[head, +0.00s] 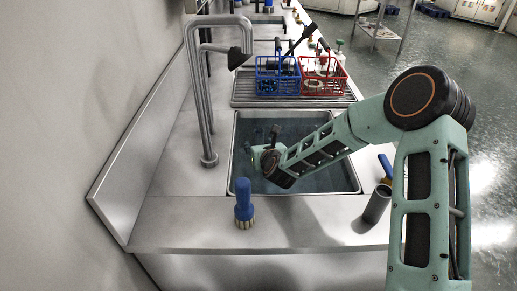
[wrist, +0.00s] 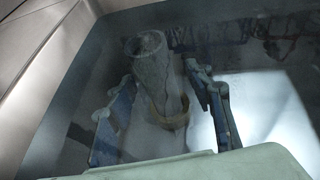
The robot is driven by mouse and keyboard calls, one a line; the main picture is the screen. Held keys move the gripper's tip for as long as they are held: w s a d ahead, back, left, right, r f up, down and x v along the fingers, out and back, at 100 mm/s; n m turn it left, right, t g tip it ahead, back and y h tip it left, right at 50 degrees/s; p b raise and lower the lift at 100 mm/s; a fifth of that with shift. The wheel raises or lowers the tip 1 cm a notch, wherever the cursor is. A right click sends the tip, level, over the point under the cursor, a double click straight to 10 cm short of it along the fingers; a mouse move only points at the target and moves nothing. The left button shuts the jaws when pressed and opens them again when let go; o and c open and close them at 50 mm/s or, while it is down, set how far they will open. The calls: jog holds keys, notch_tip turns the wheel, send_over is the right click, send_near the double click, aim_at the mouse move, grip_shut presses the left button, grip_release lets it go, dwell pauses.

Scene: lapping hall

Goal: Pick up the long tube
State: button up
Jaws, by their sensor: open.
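A grey, mottled, open-ended tube (wrist: 147,62) shows in the wrist view, in the murky water of the sink (head: 231,150). My gripper (wrist: 158,76) is open, with one finger to the left of the tube and one to its right. Gaps show on both sides, so the fingers do not look closed on it. A yellowish curved piece (wrist: 174,120) lies against the tube's nearer part. I cannot tell whether they are joined. In the head view my arm reaches into the sink and the fingers and tube are hard to make out.
A blue-handled brush (head: 244,205) stands on the front counter. A tall bent faucet (head: 204,120) stands left. Blue (head: 277,76) and red (head: 323,77) wire baskets sit on the drainer behind.

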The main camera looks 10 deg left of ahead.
jog(key=shift+w+a+f, duration=0.25)
jog(key=shift+w, duration=0.2)
jog(key=shift+c, duration=0.6)
grip_shut()
jog(key=shift+r, duration=0.1)
